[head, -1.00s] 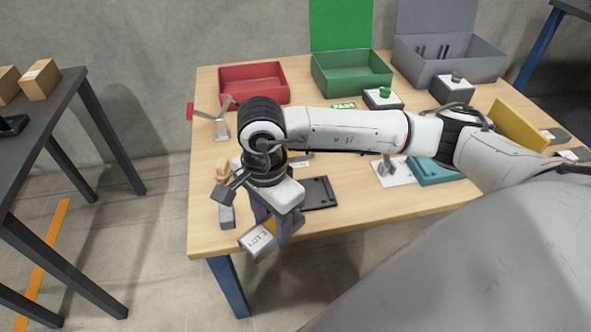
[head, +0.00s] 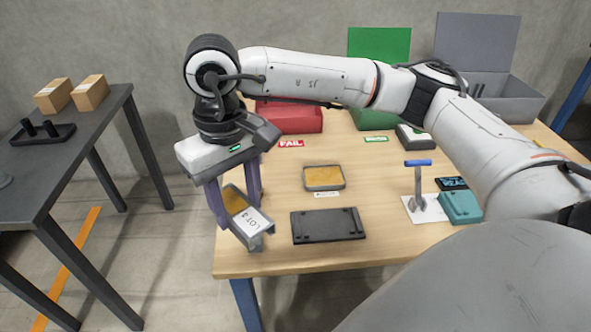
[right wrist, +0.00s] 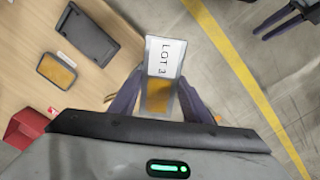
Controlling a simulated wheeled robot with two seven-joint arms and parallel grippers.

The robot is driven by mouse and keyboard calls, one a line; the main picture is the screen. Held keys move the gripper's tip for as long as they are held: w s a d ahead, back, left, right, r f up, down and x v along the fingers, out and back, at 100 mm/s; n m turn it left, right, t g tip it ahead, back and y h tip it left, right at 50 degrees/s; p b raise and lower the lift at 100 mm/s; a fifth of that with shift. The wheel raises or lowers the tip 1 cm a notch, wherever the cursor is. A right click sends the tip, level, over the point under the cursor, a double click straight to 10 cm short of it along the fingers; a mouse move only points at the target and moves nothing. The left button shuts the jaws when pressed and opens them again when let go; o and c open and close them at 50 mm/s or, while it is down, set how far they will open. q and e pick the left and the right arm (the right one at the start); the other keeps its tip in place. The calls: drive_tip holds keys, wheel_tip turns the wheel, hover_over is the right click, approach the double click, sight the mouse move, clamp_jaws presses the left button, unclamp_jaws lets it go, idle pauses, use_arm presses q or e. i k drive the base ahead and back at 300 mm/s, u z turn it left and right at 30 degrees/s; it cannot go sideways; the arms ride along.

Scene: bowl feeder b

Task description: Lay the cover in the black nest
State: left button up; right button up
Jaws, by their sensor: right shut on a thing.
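My right gripper (head: 238,208) is shut on the cover (head: 256,224), a grey metal piece with a yellow-orange panel and a white "LOT 3" label. The cover hangs tilted at the table's left front edge, left of the black nest and apart from it. The cover (right wrist: 162,60) also shows between the fingers in the right wrist view. The black nest (head: 328,226), a flat dark plate with small raised parts, lies empty near the table's front edge; it also shows in the right wrist view (right wrist: 87,37).
A grey-rimmed piece with an orange middle (head: 324,186) lies behind the nest. A blue-handled clamp (head: 420,190) and a teal block (head: 461,207) stand right of it. Red (head: 290,118) and green (head: 372,120) bins are at the back, partly behind my arm.

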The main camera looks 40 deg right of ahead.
sight(327, 224)
drive_tip(key=u, duration=0.45)
drive_tip(key=i, duration=1.2)
drive_tip(key=z, duration=2.3)
